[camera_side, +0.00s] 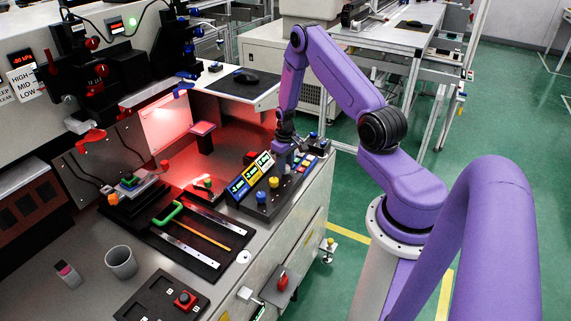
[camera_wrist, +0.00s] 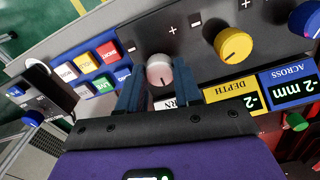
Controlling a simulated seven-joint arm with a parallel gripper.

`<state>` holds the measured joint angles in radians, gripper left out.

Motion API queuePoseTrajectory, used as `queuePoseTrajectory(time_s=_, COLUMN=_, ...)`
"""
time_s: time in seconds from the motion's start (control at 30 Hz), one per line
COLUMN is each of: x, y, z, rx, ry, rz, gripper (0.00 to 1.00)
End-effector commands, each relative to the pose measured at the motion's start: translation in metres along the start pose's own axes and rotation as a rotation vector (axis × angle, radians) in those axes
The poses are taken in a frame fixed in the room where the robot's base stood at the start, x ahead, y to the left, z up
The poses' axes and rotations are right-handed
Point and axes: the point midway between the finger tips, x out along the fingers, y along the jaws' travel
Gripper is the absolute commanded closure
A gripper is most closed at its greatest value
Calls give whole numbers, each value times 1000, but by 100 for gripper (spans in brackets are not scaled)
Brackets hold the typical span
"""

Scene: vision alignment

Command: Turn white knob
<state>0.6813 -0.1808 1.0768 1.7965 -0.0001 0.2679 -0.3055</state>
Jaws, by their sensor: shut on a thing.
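The white knob (camera_wrist: 159,70) sits on the dark control panel (camera_wrist: 200,50) in the wrist view, with plus and minus marks beyond it. My gripper (camera_wrist: 160,90) has one dark blue finger on each side of the knob and is shut on it. In the side view my gripper (camera_side: 283,146) points down at the far end of the control panel (camera_side: 262,208). The white knob is hidden there behind the fingers.
A yellow knob (camera_wrist: 233,45) and a blue knob (camera_wrist: 304,18) stand right of the white one in the wrist view. Several coloured push buttons (camera_wrist: 94,71) lie to the left. Small displays (camera_wrist: 288,86) tilt up along the panel's edge.

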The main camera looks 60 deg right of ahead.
Motion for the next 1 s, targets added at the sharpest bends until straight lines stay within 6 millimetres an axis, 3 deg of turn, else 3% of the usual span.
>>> queuePoseTrajectory(time_s=0.23, x=0, y=0, z=0, rx=0, ry=-2, rz=-1, gripper=97)
queuePoseTrajectory(time_s=0.27, x=0, y=0, z=0, rx=1, ry=-2, rz=-1, gripper=60)
queuePoseTrajectory(time_s=0.3, x=0, y=0, z=0, rx=1, ry=-2, rz=-1, gripper=47)
queuePoseTrajectory(time_s=0.33, x=0, y=0, z=0, rx=1, ry=-2, rz=-1, gripper=41)
queuePoseTrajectory(time_s=0.73, x=-5, y=0, z=0, rx=1, ry=0, rz=0, gripper=41)
queuePoseTrajectory(time_s=1.0, x=-43, y=0, z=-1, rx=2, ry=4, rz=1, gripper=41)
